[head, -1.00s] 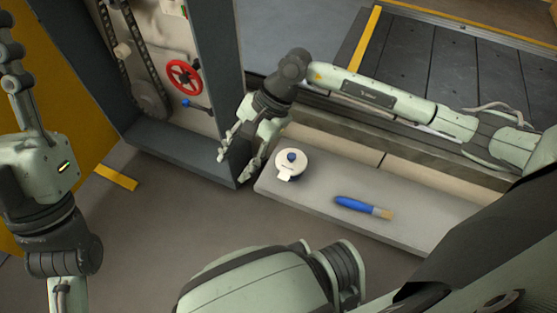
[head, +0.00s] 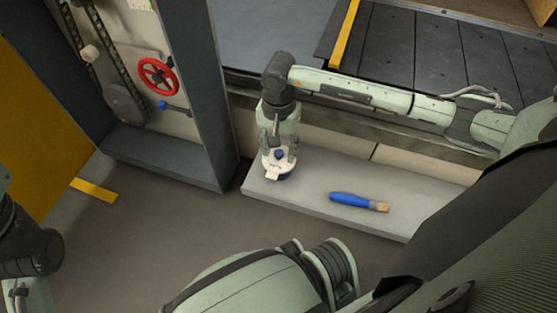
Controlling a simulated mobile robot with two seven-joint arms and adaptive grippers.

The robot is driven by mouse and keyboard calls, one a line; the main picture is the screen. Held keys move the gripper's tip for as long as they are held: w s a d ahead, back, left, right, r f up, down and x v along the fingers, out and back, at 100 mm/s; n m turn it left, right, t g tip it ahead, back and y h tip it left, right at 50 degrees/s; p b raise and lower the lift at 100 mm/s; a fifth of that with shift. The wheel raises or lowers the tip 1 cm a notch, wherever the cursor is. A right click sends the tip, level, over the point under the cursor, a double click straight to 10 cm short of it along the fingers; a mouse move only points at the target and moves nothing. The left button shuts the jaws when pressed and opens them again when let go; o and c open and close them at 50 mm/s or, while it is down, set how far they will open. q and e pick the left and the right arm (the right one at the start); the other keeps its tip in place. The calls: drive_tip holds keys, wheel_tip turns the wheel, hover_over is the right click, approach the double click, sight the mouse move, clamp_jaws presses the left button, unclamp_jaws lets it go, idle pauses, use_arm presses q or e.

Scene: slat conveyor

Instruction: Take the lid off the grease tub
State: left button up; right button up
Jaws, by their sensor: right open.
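The grease tub (head: 287,177) stands near the left end of a low grey ledge. I cannot tell whether a finger touches the lid. The tub's wall is mostly hidden under the lid. My left gripper is out of view; only part of that arm shows at the left edge.
A blue-handled brush (head: 358,202) lies on the ledge (head: 310,197) right of the tub. A dark cabinet frame (head: 203,110) with a red handwheel (head: 158,77) and chains stands at the left. The slat conveyor (head: 420,50) runs behind. The ledge between tub and brush is clear.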

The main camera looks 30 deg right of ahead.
drive_tip(key=c, duration=0.7)
drive_tip(key=shift+c, duration=0.3)
